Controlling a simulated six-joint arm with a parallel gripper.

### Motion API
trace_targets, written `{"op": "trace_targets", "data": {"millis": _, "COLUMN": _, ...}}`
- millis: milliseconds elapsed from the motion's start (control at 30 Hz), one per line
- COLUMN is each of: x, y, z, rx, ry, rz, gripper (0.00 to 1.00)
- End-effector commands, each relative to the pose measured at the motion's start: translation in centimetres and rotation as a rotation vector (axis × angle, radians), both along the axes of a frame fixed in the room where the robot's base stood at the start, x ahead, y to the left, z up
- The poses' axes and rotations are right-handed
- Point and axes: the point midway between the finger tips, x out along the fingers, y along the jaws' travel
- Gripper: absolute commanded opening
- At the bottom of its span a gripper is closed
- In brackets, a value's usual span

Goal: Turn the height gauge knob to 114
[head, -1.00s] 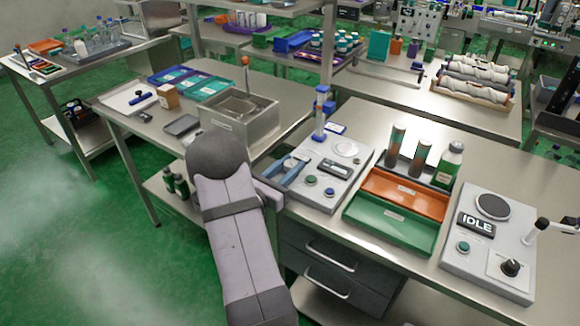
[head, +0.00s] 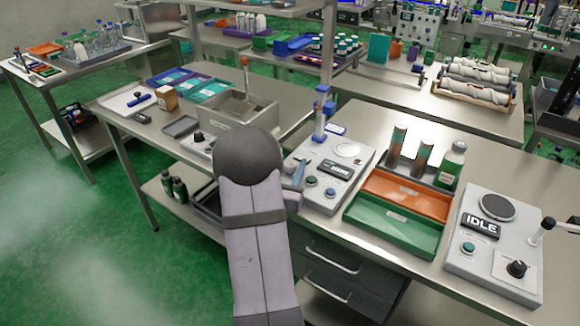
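The sleeve station (head: 318,207) stands right of my arm, with an upright blue-topped post (head: 320,118), a small dark display (head: 335,168) too small to read, and two round controls (head: 330,191) at its front. I cannot tell which control is the height gauge knob. Another black knob (head: 198,137) shows on the steel bath's front. My gripper (head: 299,172) is at the station's left edge, mostly hidden behind my arm; one blue finger-like piece shows. Whether it is open or touching anything cannot be seen.
Green (head: 395,228) and orange (head: 408,193) trays lie right of the station, with several tubes and a bottle (head: 451,163) behind them. Farther right is a panel reading IDLE (head: 481,226) with a black knob (head: 517,268). The steel bath (head: 215,122) stands to the left.

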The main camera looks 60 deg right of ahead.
Motion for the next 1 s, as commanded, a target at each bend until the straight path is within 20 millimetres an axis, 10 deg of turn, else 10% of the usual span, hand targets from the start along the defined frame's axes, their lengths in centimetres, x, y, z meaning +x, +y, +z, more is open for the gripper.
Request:
{"op": "trace_targets", "data": {"millis": 433, "x": -0.1, "y": 0.6, "z": -0.2, "rx": 0.004, "ry": 0.002, "rz": 0.001, "gripper": 0.48}}
{"op": "trace_targets", "data": {"millis": 1000, "x": -1.9, "y": 6.6, "z": 0.1, "rx": 0.005, "ry": 0.003, "rz": 0.000, "gripper": 0.48}}
